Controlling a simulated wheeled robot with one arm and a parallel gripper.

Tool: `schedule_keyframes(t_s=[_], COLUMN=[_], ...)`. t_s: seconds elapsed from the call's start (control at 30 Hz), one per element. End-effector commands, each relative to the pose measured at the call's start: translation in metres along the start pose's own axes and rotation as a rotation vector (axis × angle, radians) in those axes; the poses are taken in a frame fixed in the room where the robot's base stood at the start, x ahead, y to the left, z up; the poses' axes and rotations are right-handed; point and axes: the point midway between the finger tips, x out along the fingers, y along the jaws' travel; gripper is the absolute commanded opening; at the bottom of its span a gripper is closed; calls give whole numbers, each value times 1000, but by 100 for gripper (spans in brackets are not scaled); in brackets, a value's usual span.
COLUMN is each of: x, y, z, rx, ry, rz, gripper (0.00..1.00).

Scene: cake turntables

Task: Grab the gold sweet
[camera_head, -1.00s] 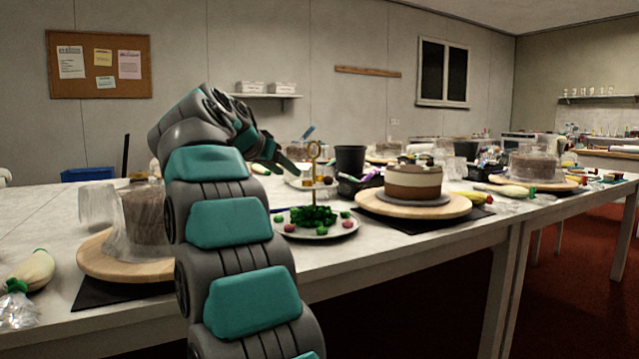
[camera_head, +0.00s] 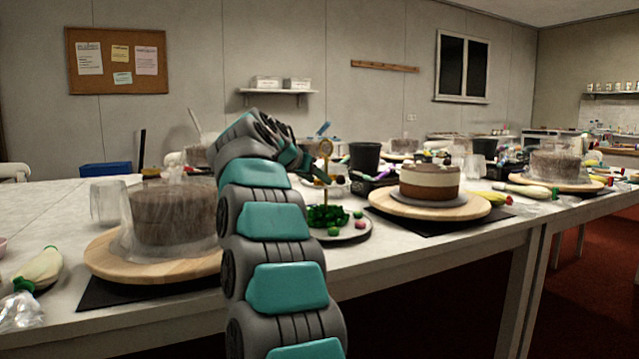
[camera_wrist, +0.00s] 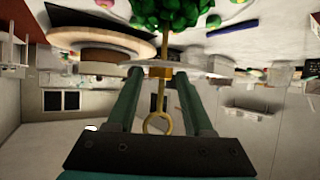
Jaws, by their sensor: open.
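A two-tier sweet stand (camera_head: 326,160) has a gold stem and top ring. Its lower plate (camera_head: 358,236) holds a heap of green sweets (camera_head: 328,216) and a few pink ones. The wrist view is upside down and shows the ring (camera_wrist: 158,124) between my fingers. A small gold block (camera_wrist: 160,73) shows by the stem at the upper plate; I cannot tell whether it is the gold sweet or a fitting. My gripper (camera_wrist: 160,76) is open, its fingers on either side of the stem. In the head view my gripper (camera_head: 308,168) partly hides the upper plate.
A layered cake (camera_head: 430,181) on a wooden turntable (camera_head: 470,210) stands right of the stand. A black cup (camera_head: 364,157) stands behind the stand.

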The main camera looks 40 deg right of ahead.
Motion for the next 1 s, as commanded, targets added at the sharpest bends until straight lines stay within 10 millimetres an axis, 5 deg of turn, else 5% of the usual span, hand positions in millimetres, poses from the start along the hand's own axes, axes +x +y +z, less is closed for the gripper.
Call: schedule_keyframes(t_s=[0.13, 0.6, 1.0], x=[0, -1, -1], y=[0, 0, 0], z=[0, 0, -1], rx=[0, 0, 0], ry=[1, 1, 1], rz=[0, 0, 0], gripper=[51, 0, 0])
